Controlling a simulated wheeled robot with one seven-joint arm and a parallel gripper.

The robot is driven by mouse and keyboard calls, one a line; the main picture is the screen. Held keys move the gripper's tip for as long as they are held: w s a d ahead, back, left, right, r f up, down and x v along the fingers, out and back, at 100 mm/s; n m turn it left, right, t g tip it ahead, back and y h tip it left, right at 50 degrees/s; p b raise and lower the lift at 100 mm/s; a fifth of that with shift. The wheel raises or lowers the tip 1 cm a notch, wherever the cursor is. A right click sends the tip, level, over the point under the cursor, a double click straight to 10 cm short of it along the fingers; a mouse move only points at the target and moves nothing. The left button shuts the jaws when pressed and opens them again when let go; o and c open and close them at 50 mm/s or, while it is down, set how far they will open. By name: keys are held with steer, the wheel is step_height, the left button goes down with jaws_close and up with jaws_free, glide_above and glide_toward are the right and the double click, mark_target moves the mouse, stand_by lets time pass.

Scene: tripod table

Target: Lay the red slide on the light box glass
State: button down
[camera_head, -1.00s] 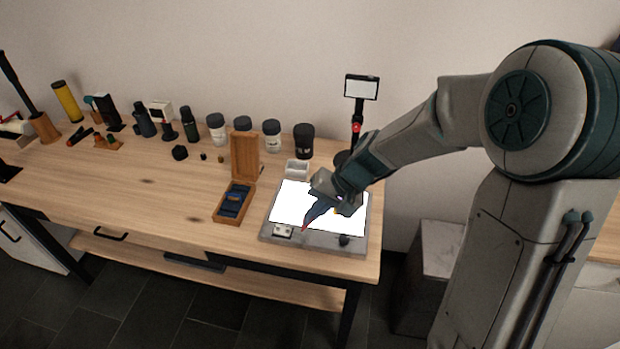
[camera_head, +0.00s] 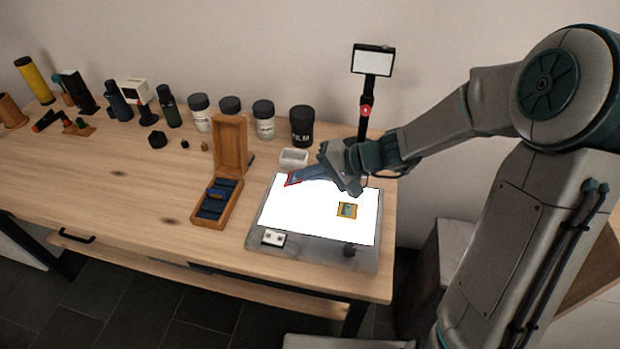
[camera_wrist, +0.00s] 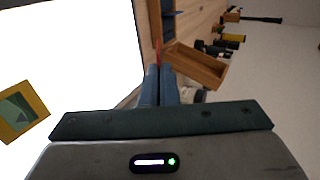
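The light box glass (camera_head: 275,212) is a bright white panel in a grey frame at the table's right end; it also fills the left of the wrist view (camera_wrist: 65,45). My gripper (camera_head: 300,178) is over the glass's far left part, its blue fingers close together on the thin red slide (camera_head: 289,182). The slide shows as a narrow red strip at the fingertips in the wrist view (camera_wrist: 157,48); most of it is hidden. I cannot tell whether it touches the glass. A yellow-framed slide (camera_head: 347,210) lies flat on the glass's right half.
An open wooden box (camera_head: 229,215) with blue contents stands left of the light box. A small white tray (camera_head: 293,158), a black film canister (camera_head: 302,126) and a screen on a stand (camera_head: 372,62) are behind. The near part of the glass is clear.

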mark_target(309, 204)
steer(key=shift+w+f, duration=0.2)
steer(key=shift+f, duration=0.4)
steer(key=shift+f+b, duration=0.15)
steer(key=shift+b, duration=0.15)
steer(key=shift+f+b, duration=1.7)
steer(key=shift+f, duration=1.35)
steer(key=c, duration=1.6)
jaws_free()
steer(key=p+v, duration=0.1)
steer(key=v, duration=1.2)
steer(key=shift+s+d+r, duration=0.1)
steer(key=shift+s+d, duration=0.05)
steer(key=shift+d, duration=0.25)
